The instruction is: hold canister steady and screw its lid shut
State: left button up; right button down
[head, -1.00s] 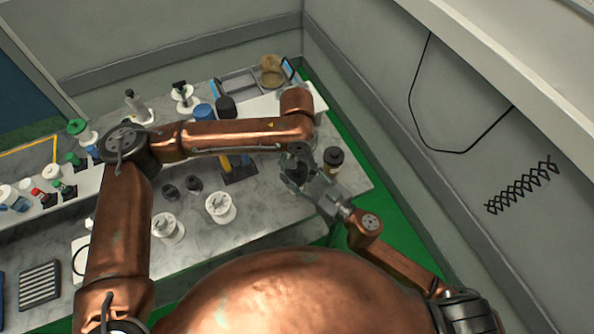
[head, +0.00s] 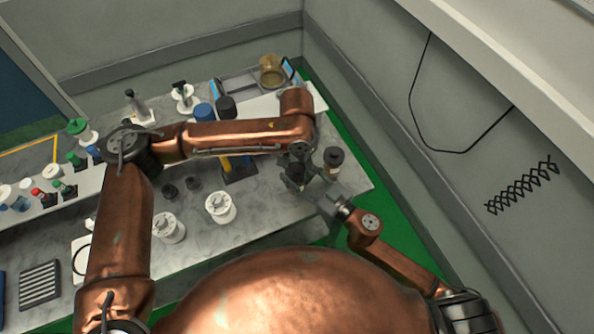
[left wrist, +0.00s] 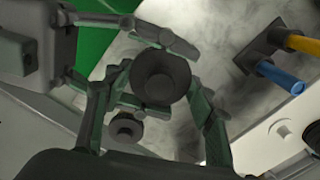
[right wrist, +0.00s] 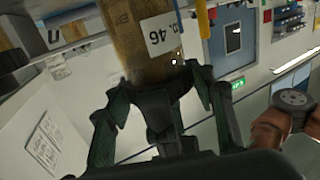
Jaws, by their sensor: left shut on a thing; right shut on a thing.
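The canister (right wrist: 135,35) is amber-brown with a white label, seen close up in the right wrist view. Its round dark lid (left wrist: 160,75) faces the left wrist camera. My left gripper (head: 295,174) is above it, fingers shut on opposite sides of the lid. My right gripper (right wrist: 150,95) is shut on the canister body from the side; its fingers also show below the lid in the left wrist view. In the head view the grippers hide most of the canister. Whether the lid is fully seated cannot be seen.
Another dark-lidded jar (head: 333,160) stands close to the right of the grippers. A dark holder (head: 240,170) with a yellow-handled item, white tubs (head: 220,207) and small dark items stand left on the grey bench (head: 260,225). An amber jar (head: 271,70) is at the back.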

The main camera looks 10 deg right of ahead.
pick_arm(q)
jog(key=shift+a, duration=0.1)
jog(key=o, duration=1.3)
jog(key=shift+r, duration=2.25)
jog(key=shift+o, duration=0.2)
jog(key=o, duration=0.5)
